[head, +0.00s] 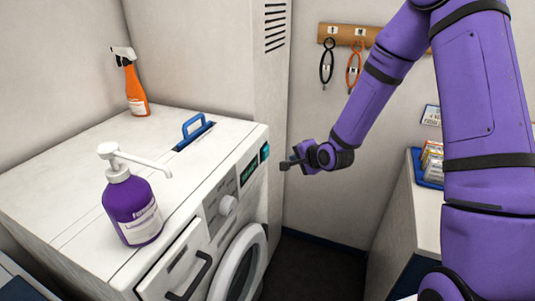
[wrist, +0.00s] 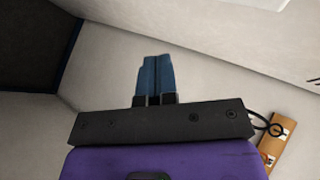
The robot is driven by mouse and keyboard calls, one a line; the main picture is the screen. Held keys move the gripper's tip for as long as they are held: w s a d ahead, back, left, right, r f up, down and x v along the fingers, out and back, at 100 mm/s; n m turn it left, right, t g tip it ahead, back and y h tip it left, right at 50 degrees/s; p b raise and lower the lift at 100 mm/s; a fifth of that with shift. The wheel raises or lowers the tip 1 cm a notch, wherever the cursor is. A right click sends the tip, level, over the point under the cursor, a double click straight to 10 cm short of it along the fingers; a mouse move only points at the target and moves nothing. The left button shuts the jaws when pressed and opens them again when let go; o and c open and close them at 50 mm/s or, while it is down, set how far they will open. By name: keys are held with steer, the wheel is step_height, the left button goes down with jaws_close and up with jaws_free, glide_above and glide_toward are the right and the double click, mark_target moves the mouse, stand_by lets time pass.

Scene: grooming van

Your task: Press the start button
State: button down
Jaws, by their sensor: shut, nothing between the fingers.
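The white washing machine (head: 255,136) stands on the left in the head view, its front panel facing right. At the far end of that panel is a small teal-lit square (head: 265,151), which looks like the start button. Beside it is a dark display (head: 248,171) with green marks. My gripper (head: 285,164) is just in front of this end of the panel, pointing at it with a small gap that I cannot judge exactly. Its fingers (wrist: 155,80) are shut and empty in the wrist view. The button does not show clearly in the wrist view.
A dial (head: 228,204), drawer handle and round door are nearer on the machine's front. A counter with a blue tray (head: 428,178) stands right.

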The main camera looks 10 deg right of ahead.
steer(key=shift+w+a, duration=0.55)
steer(key=shift+a, duration=0.25)
steer(key=shift+w+a, duration=0.55)
steer(key=shift+a, duration=0.2)
steer(key=shift+w+a, duration=0.55)
steer(key=shift+a, duration=0.25)
steer(key=shift+w+a, duration=0.1)
steer(key=shift+w+a, duration=0.15)
steer(key=shift+a, duration=0.05)
stand_by(0.4)
steer(key=shift+w+a, duration=0.3)
steer(key=shift+a, duration=0.15)
stand_by(0.8)
steer(key=shift+d, duration=0.15)
steer(key=shift+s+d, duration=0.55)
steer(key=shift+d, duration=0.05)
stand_by(0.4)
steer(key=shift+s+d, duration=0.75)
steer(key=shift+d, duration=0.3)
steer(key=shift+s+d, duration=0.7)
steer(key=shift+d, duration=0.3)
